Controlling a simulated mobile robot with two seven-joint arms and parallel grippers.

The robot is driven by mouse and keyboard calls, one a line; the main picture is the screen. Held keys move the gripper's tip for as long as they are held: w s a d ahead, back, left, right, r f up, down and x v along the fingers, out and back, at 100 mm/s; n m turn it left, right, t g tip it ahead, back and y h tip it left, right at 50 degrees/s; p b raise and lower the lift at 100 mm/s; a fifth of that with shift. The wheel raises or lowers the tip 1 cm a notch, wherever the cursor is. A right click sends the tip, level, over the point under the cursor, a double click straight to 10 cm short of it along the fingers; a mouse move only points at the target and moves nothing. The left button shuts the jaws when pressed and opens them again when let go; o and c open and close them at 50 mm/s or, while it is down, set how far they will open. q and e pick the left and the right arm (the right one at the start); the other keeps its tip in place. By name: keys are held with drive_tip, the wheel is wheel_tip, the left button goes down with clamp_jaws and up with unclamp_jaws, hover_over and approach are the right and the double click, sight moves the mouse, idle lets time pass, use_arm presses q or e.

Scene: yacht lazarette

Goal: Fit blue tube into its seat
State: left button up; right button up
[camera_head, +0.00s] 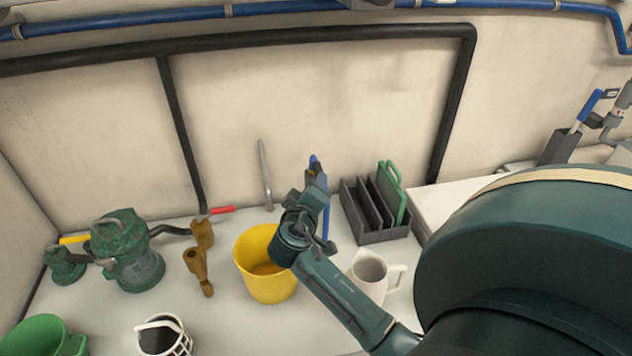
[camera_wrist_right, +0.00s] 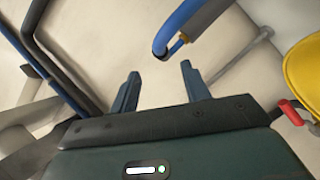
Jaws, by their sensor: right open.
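A blue tube (camera_head: 326,218) shows just behind my right gripper, between the yellow bucket and the dark rack, partly hidden by the gripper and wrist. In the right wrist view the blue tube (camera_wrist_right: 186,24) has a bent end and lies beyond the fingertips, apart from them. My right gripper (camera_wrist_right: 160,80) is open, with nothing between its fingers; it also shows in the head view (camera_head: 314,180). I cannot make out the tube's seat for sure. My left gripper is not in view.
A yellow bucket (camera_head: 262,283) stands left of my right wrist, and a white jug (camera_head: 368,277) stands to its right. A dark slotted rack (camera_head: 385,236) holds a green board (camera_head: 393,185). A grey rod (camera_head: 265,170) leans at the wall. A green pump (camera_head: 128,250) stands left.

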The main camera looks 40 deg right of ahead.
drive_tip(key=shift+p+x, duration=0.55)
drive_tip(key=shift+x, duration=3.05)
drive_tip(key=shift+w+a+f, duration=0.1)
drive_tip(key=shift+a+f, duration=0.05)
drive_tip(key=shift+a, duration=0.05)
drive_tip(key=shift+c, duration=0.4)
clamp_jaws()
